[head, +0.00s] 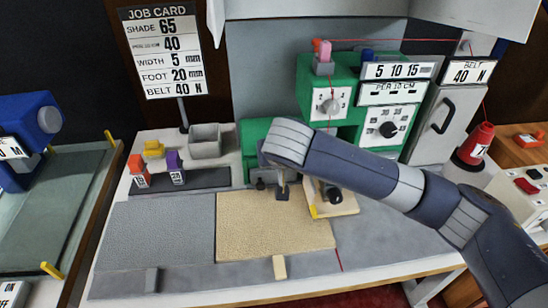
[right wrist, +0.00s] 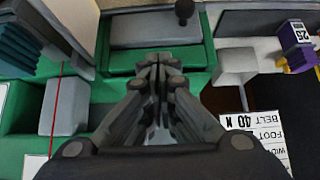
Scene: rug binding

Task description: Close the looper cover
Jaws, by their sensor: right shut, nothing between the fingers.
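I cannot tell for sure which part is the looper cover. A pale flap (head: 345,203) with a yellow edge and a dark knob stands out at the front of the green machine (head: 346,86), right of the presser area. In the right wrist view a grey plate (right wrist: 155,31) lies on the green body, with a black knob near its upper right. My right gripper (right wrist: 158,72) is shut and empty, pointing at the green body close to the grey plate; contact is not clear. In the head view my right arm hides its fingers. My left gripper is not in view.
A tan rug piece (head: 270,228) and a grey piece (head: 158,235) lie in front. A grey bin (head: 205,148) and coloured feet stand left of the machine. A red thread runs to a red cone (head: 477,144) at the right.

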